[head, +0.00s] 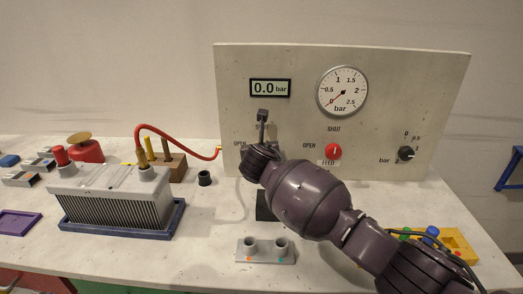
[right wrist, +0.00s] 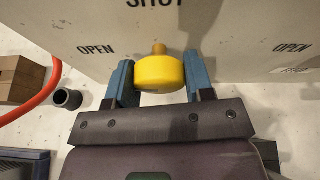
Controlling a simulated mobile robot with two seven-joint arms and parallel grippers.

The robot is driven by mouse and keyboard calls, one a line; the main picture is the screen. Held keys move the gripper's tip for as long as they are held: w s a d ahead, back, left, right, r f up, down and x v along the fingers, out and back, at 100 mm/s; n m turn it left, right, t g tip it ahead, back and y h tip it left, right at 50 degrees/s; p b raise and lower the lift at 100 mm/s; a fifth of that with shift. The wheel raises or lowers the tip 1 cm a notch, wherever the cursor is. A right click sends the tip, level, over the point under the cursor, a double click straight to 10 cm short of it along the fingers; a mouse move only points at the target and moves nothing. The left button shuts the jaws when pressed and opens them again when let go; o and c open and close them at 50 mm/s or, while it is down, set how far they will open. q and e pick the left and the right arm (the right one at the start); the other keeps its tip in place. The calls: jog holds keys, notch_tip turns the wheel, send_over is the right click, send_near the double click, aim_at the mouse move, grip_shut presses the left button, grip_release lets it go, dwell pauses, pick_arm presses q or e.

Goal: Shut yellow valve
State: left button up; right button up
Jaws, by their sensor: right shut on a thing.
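The yellow valve (right wrist: 160,74) is a round yellow knob with a small tan nub, mounted on the pale panel. In the right wrist view it sits between the two blue fingers of my right gripper (right wrist: 160,80), which is shut on it. The panel print reads SHUT above the valve and OPEN at both sides; the nub points up toward SHUT. In the head view my right arm hides the valve and the fingers. My left gripper is not in view.
The panel (head: 440,75) carries a 0.0 bar display (head: 270,88), a round gauge (head: 342,91), a red feed knob (head: 333,151) and a black knob (head: 406,153). A red hose (head: 180,137), a finned box (head: 112,207) and a two-hole block (head: 264,254) are on the bench.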

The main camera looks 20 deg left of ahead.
jog(key=shift+r+m+y+p, duration=0.15)
jog(key=shift+m+y+p, duration=0.15)
jog(key=shift+m+p, duration=0.2)
jog(key=shift+m+y+p, duration=0.5)
jog(key=shift+m+y, duration=0.2)
jog(key=shift+m, duration=0.3)
jog(key=shift+f+m+y, duration=0.2)
jog(key=shift+m+y, duration=0.3)
jog(key=shift+m, duration=0.3)
jog(key=o, duration=0.9)
jog(key=shift+o, duration=0.2)
